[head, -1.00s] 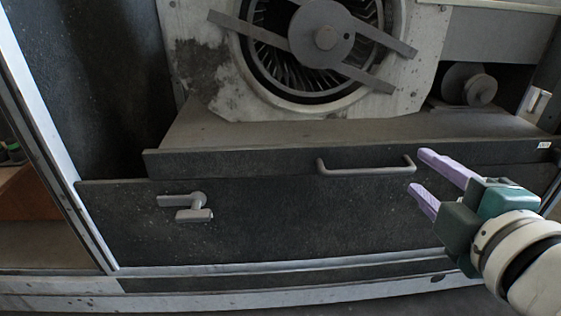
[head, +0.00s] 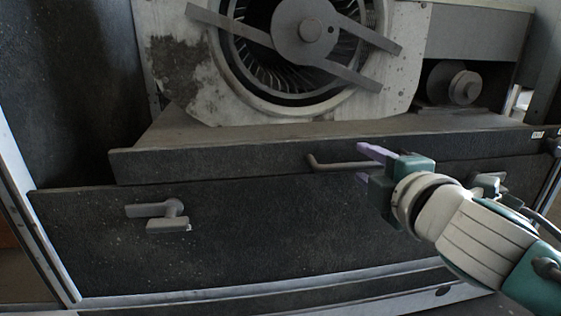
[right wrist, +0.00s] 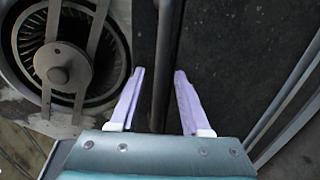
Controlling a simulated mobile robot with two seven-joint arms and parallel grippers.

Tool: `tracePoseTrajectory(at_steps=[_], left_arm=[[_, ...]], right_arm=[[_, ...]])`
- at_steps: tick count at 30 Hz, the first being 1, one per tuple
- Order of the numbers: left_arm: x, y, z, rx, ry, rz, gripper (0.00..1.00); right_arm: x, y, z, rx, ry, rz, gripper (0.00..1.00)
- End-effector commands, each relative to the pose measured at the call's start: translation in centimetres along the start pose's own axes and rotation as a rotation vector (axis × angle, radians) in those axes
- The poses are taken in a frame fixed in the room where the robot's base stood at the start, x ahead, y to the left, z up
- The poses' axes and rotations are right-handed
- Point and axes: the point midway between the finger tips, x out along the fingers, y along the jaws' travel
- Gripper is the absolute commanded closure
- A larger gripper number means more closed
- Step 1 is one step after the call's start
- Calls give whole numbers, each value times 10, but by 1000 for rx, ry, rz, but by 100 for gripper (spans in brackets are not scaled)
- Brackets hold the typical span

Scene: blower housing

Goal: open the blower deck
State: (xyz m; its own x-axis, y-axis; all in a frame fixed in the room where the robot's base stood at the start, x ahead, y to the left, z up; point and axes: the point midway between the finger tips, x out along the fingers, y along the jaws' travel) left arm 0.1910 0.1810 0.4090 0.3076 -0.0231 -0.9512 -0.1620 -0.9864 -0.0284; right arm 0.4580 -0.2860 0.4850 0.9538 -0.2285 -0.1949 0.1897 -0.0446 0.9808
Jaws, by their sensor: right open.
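The blower deck (head: 230,157) is a dark, wide slab with a shallow front panel, below the blower fan (head: 305,30). In the right wrist view, the handle's bar (right wrist: 165,60) runs between the two spread fingers (right wrist: 160,75). I cannot tell whether a finger touches it. My left gripper is out of view.
A dark lower panel (head: 250,230) with a grey latch (head: 165,215) lies below the deck. A pale frame rail (head: 200,297) runs along the bottom. A small motor-like part (head: 463,87) stands at the right. Space before the panel's left half is clear.

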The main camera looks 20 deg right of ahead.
Motion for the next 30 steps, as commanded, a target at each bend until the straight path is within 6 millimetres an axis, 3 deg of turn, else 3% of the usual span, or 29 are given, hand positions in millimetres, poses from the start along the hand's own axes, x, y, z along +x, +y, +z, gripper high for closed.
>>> tracePoseTrajectory(at_steps=[8,21,30], left_arm=[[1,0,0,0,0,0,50],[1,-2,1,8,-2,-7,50],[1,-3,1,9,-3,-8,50]], right_arm=[[2,1,0,1,0,0,53],[2,1,0,1,0,0,100],[2,1,0,1,0,0,100]])
